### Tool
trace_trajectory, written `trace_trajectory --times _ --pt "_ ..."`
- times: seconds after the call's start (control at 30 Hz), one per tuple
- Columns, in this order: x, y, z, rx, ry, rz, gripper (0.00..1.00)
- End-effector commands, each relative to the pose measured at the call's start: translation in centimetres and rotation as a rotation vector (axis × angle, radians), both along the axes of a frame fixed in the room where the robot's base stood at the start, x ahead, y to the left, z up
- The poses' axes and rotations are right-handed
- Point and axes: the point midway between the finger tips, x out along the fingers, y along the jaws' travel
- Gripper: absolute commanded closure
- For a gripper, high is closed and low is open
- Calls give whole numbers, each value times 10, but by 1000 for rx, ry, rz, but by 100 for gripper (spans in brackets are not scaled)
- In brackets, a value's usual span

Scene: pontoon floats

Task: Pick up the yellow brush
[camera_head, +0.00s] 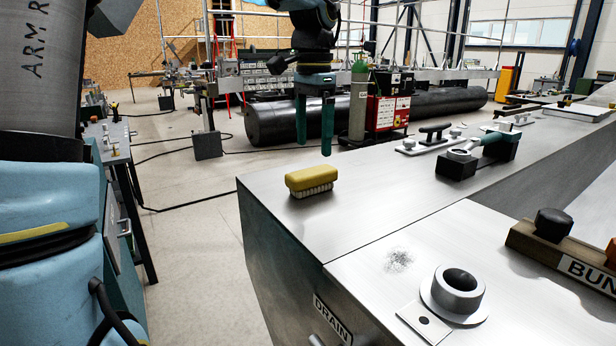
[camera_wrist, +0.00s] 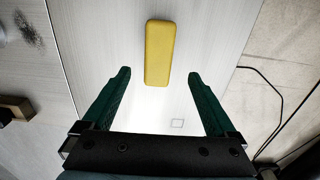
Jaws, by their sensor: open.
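The yellow brush (camera_head: 311,178) lies bristles down on the grey metal top near its left corner. It has a yellow block back and pale bristles. In the wrist view the brush (camera_wrist: 159,53) lies lengthwise, ahead of and between the lines of my two fingers. My gripper (camera_head: 327,128) hangs above the top, fingers pointing down, behind and slightly right of the brush in the head view. In the wrist view my gripper (camera_wrist: 158,75) is open, with nothing between its green fingers, apart from the brush.
A black clamp block with a green handle (camera_head: 492,146) stands to the right on the top. The surface around the brush is clear; the top's left edge is close.

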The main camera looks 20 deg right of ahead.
Motion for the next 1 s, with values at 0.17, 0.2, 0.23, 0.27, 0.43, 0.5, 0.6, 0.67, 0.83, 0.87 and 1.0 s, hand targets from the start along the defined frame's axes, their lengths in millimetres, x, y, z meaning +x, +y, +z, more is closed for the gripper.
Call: trace_trajectory --times 0.17,0.2,0.23,0.27,0.43,0.5,0.6,0.67,0.83,0.87,1.0 --pt "0 1 -18 1 0 1 7" --pt "0 1 -20 0 0 1 7" --pt "0 1 -22 1 1 1 7" --pt "0 1 -24 1 1 2 7" --pt "-3 5 -46 2 5 1 7" --pt "-4 5 -57 1 3 1 7" --pt "-3 5 -68 1 1 1 7" --pt "-3 5 -71 1 0 2 7" --pt "-3 5 -73 -1 -1 3 7" --pt "-3 5 -73 -1 -1 3 7" --pt "-3 5 -73 0 -1 3 20"
